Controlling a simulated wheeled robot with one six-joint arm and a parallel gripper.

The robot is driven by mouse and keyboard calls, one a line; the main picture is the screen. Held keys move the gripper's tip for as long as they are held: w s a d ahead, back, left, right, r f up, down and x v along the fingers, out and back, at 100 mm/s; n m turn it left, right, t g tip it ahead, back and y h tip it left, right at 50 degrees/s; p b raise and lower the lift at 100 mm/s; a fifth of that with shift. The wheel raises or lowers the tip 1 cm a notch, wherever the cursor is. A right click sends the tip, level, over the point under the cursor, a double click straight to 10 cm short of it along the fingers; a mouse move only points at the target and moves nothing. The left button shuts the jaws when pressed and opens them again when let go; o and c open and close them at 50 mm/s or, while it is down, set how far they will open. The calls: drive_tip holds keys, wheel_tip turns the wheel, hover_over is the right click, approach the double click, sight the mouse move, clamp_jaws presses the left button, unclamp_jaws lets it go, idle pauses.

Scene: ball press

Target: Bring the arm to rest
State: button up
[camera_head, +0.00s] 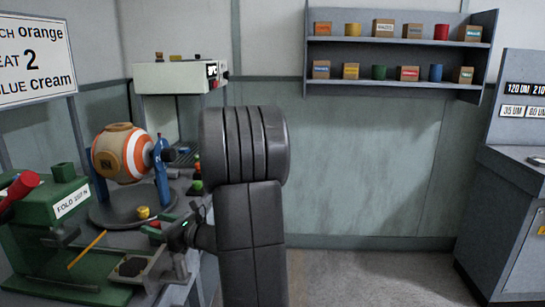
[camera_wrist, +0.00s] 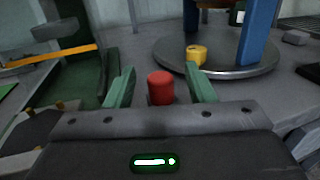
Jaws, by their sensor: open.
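My arm (camera_head: 250,210) rises through the middle of the head view and hides part of the bench behind it. My gripper (camera_head: 165,222) reaches left over the bench, low beside the round turntable base. In the wrist view my gripper (camera_wrist: 160,82) shows two green fingers spread apart. A small red cylinder (camera_wrist: 160,88) stands upright in line with the gap between them. I cannot tell whether it is between the fingertips or just beyond; gaps show on both sides.
An orange-and-white striped ball (camera_head: 124,153) sits in a blue stand on a grey round base (camera_head: 105,213), with a yellow piece (camera_head: 143,212) on it. A green press (camera_head: 60,220) stands left. Shelves (camera_head: 395,53) hang at the back. Floor (camera_head: 370,275) at right is clear.

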drive_tip(key=r+p, duration=0.4)
drive_tip(key=a+r+p, duration=0.1)
drive_tip(key=r+p, duration=0.1)
drive_tip(key=r, duration=0.1)
drive_tip(key=shift+w+a, duration=0.1)
drive_tip(key=shift+w, duration=0.15)
drive_tip(key=shift+s, duration=0.1)
